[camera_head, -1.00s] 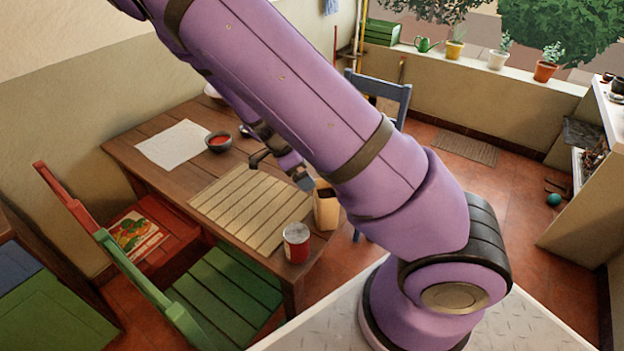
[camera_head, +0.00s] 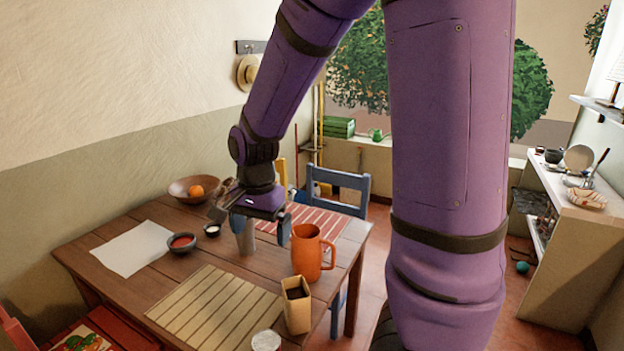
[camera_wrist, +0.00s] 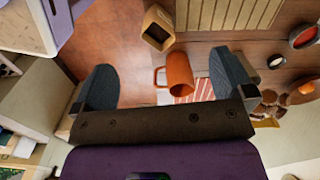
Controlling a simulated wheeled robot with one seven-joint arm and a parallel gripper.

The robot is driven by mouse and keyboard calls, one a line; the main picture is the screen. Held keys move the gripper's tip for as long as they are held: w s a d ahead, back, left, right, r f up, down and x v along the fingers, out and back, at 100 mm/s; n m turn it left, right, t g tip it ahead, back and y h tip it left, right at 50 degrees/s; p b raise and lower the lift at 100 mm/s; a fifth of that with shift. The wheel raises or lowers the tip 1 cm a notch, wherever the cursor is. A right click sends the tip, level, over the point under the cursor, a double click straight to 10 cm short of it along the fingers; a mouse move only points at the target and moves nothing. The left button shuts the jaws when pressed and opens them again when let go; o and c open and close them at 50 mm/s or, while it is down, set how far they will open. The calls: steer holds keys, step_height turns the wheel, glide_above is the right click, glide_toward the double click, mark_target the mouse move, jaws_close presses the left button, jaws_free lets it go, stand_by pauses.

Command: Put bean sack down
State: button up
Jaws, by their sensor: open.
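My gripper (camera_head: 252,222) is open above the far part of the wooden table (camera_head: 150,215). Its two fingers stand wide apart in the wrist view (camera_wrist: 164,84), with nothing clamped between them. A brown, lumpy thing (camera_wrist: 268,104) lies beside one finger in the wrist view, close to the bowl with the orange. It may be the bean sack, but I cannot tell for sure. In the head view the gripper partly hides that area. A grey, cylinder-like thing (camera_head: 245,240) shows just below the gripper.
An orange jug (camera_head: 307,252) stands right of the gripper, with an open tan carton (camera_head: 297,308) nearer. A wooden bowl (camera_head: 183,192) holds an orange. A small red-filled bowl (camera_head: 181,243), white paper (camera_head: 132,250) and striped placemats share the table. A blue chair (camera_head: 340,190) stands behind.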

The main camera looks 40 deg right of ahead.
steer(key=s+r+n+t, duration=0.5)
steer(key=s+r+n, duration=0.7)
steer(key=s+r, duration=0.4)
steer(key=shift+a+r+n, duration=0.25)
steer(key=shift+r+n, duration=0.05)
steer(key=shift+r, duration=0.05)
steer(key=shift+c, duration=0.2)
